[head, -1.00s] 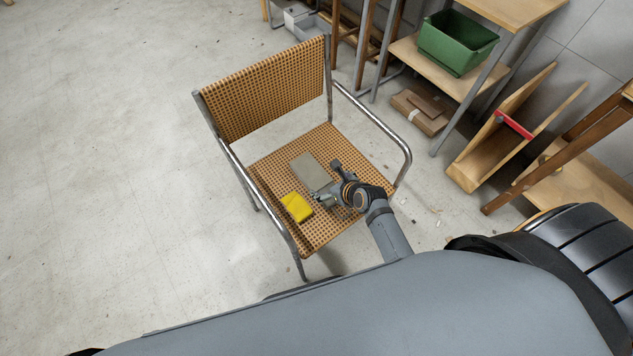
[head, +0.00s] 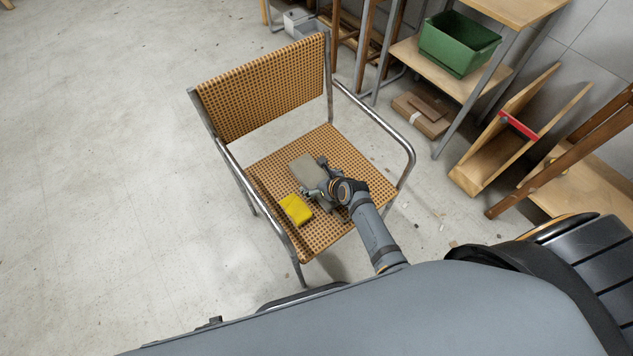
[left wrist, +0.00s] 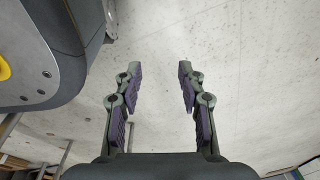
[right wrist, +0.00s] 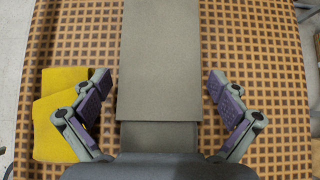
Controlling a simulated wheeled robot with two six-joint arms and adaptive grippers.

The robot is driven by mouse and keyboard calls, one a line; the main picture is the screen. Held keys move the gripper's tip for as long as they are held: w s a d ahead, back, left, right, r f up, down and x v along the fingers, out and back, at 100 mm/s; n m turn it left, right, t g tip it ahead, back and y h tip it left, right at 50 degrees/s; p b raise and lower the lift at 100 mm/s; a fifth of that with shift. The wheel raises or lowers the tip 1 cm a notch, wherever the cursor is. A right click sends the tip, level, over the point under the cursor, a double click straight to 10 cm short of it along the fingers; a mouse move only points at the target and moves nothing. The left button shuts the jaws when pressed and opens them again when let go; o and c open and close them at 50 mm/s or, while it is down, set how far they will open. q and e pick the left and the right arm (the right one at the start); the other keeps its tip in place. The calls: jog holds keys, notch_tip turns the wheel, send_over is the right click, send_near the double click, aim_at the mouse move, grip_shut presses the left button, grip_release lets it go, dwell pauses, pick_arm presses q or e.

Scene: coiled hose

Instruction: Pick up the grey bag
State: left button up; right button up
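The grey bag (head: 308,170) lies flat on the woven seat of a chair. In the right wrist view the bag (right wrist: 160,60) runs up the middle of the picture, between the fingers. My right gripper (head: 314,178) is over the bag's near part. In the right wrist view my right gripper (right wrist: 157,90) is open, with one finger to each side of the bag and a gap on both sides. My left gripper (left wrist: 158,65) is open and empty above the bare floor. The bag's near end is partly hidden by the gripper.
A yellow cloth-like item (head: 295,209) lies on the seat close to the bag's left, by my right gripper's left finger. The chair (head: 268,85) has a backrest and metal arm rails. A green bin (head: 457,42) and wooden furniture stand at the right. The floor at left is clear.

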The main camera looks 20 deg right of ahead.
jog(key=c, duration=1)
jog(key=shift+o, duration=0.2)
jog(key=shift+r, duration=0.1)
